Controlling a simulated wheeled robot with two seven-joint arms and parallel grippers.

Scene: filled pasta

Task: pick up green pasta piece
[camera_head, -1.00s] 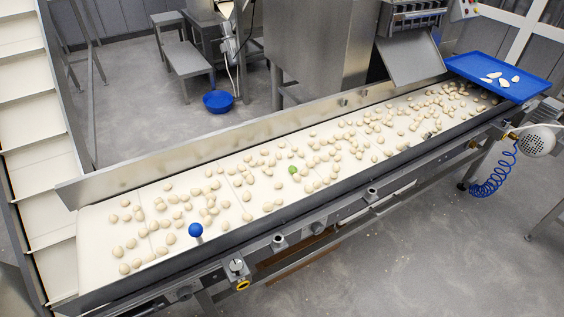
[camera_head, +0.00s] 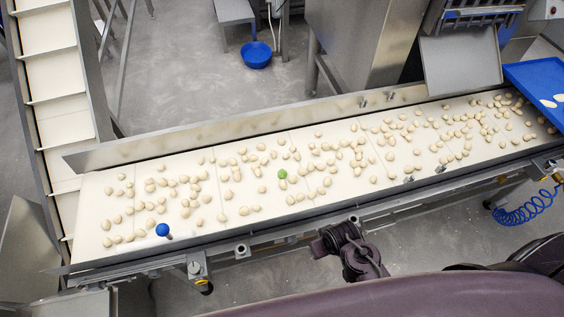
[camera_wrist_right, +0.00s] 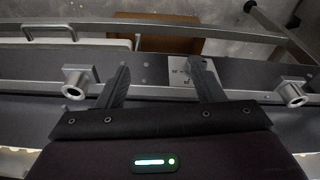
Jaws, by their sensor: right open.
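The green pasta piece (camera_head: 282,174) lies on the white conveyor belt (camera_head: 105,190) among many pale pieces, near the middle of the head view. My right gripper (camera_head: 338,238), dark and partly foreshortened, is below and to the right of it in the picture, outside the near rail of the conveyor. In the right wrist view my right gripper (camera_wrist_right: 162,72) has its two fingers spread with nothing between them. The green piece does not show in the wrist view. My left gripper is not in view.
A blue tray (camera_head: 540,82) sits at the belt's right end. A metal chute (camera_head: 460,70) overhangs the far side. A stepped incline conveyor (camera_head: 50,70) stands at left.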

